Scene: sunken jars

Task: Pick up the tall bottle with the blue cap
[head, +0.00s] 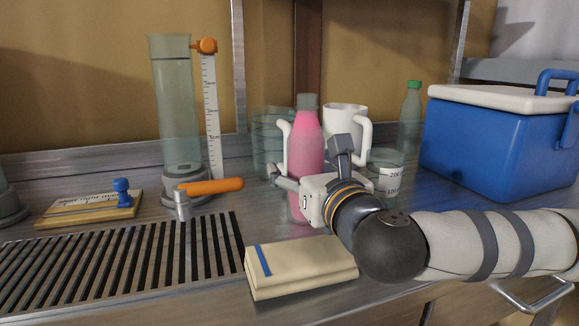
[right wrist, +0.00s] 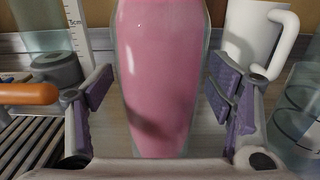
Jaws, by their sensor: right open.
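A tall pink bottle with a grey cap (head: 305,140) stands upright on the counter in the head view. I see no blue cap on any bottle. My right gripper (head: 309,166) is open at the pink bottle, with a finger to either side of it. In the right wrist view the pink bottle body (right wrist: 160,60) fills the space between the open fingers, with a gap on each side; its cap is out of that view. A greenish clear bottle with a green cap (head: 411,118) stands farther back right. My left gripper is not in view.
White mugs (head: 345,118) stand close behind the pink bottle, and a glass jar (head: 386,172) stands right of it. A tall clear cylinder (head: 175,105) and an orange-handled tap (head: 210,187) are left. A blue cooler (head: 490,145) stands right.

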